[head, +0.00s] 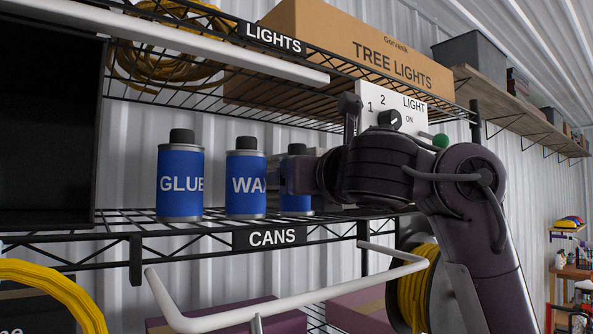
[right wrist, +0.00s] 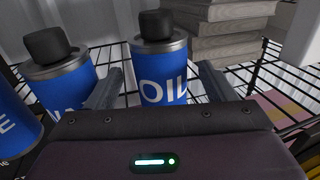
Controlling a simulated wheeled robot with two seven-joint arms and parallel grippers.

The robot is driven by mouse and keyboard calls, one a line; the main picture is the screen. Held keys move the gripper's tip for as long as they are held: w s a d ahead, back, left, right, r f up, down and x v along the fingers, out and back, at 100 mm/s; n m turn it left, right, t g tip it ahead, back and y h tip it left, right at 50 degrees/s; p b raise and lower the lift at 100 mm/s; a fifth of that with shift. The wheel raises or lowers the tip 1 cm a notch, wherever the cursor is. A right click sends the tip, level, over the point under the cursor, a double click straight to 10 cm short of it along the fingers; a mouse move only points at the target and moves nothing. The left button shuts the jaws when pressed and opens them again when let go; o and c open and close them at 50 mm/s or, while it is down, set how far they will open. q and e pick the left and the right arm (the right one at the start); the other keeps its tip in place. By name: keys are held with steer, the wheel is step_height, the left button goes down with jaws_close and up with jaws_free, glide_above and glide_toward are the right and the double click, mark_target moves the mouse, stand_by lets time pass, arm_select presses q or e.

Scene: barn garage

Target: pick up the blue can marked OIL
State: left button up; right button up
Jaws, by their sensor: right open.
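The blue OIL can (right wrist: 163,75) stands upright on the wire shelf with a dark cap and silver rims. In the head view the same can (head: 296,205) is mostly hidden behind my right gripper (head: 287,176), and its label does not show. In the right wrist view my right gripper (right wrist: 160,88) is open. Its two fingers reach along either side of the OIL can, with a visible gap on each side. The can's lower part is hidden by the gripper body. My left gripper is not in view.
The WAX can (head: 245,183) stands close left of the OIL can, with the GLUE can (head: 180,184) beyond it. A wire shelf (head: 200,72) with a TREE LIGHTS box (head: 400,70) hangs above. A stack of flat grey pieces (right wrist: 215,32) lies behind the OIL can.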

steer(key=shift+p+x, duration=0.55)
steer(key=shift+x, duration=0.95)
steer(key=shift+r, duration=0.1)
steer(key=c, duration=1.1)
steer(key=shift+c, duration=0.6)
steer(key=shift+r, duration=0.2)
